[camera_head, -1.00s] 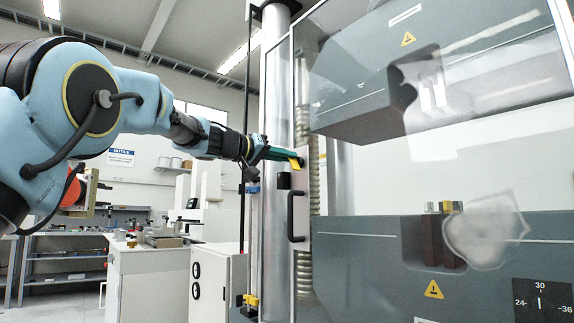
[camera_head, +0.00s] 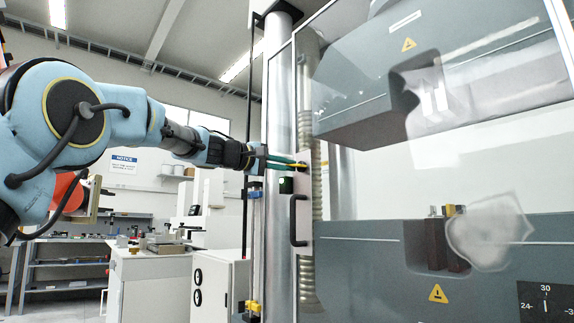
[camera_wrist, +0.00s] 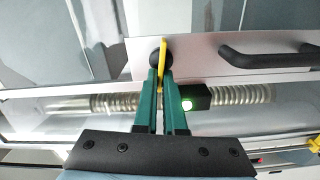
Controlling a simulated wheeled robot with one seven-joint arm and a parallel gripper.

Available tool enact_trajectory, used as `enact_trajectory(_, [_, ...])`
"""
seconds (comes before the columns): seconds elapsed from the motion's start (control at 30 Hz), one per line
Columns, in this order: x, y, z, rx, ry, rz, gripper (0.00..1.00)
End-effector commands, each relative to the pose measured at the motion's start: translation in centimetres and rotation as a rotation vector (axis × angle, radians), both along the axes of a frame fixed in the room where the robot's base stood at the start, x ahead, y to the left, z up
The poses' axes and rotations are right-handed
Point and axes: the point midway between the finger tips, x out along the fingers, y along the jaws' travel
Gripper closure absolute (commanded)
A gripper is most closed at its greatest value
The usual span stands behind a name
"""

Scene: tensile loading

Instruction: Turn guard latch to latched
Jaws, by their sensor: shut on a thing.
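The guard latch is a small yellow lever (camera_wrist: 163,58) on a round black hub, fixed to the pale plate on the guard door. In the wrist view it stands between the tips of my gripper's green fingers (camera_wrist: 160,72), which are shut on it. In the head view the yellow latch (camera_head: 299,167) lies about horizontal on the plate, partly hidden by my gripper (camera_head: 295,163). My gripper reaches it from the left. A black box with a lit green lamp (camera_wrist: 188,104) sits close beside the fingers; it also shows just below them in the head view (camera_head: 286,185).
A black door handle (camera_head: 293,220) stands on the same plate below the latch. The clear guard (camera_head: 370,180) covers the grey testing machine on the right. A metal column (camera_head: 278,80) rises behind my gripper. A white cabinet (camera_head: 150,280) stands at lower left.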

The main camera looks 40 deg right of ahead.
Motion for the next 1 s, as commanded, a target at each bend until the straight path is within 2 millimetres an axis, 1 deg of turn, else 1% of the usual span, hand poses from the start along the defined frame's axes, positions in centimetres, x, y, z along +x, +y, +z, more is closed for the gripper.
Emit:
enact_trajectory(0.2, [0.12, 0.02, -0.27, 0.008, 0.110, 0.001, 1.00])
enact_trajectory(0.4, [0.04, -0.02, -0.37, 0.011, 0.163, 0.000, 1.00])
enact_trajectory(0.9, [0.04, -0.03, -0.43, 0.012, 0.179, -0.001, 1.00])
enact_trajectory(0.93, [0.04, -0.03, -0.43, 0.012, 0.179, -0.001, 0.90])
enact_trajectory(1.0, [0.04, -0.03, -0.43, 0.012, 0.179, -0.001, 0.82])
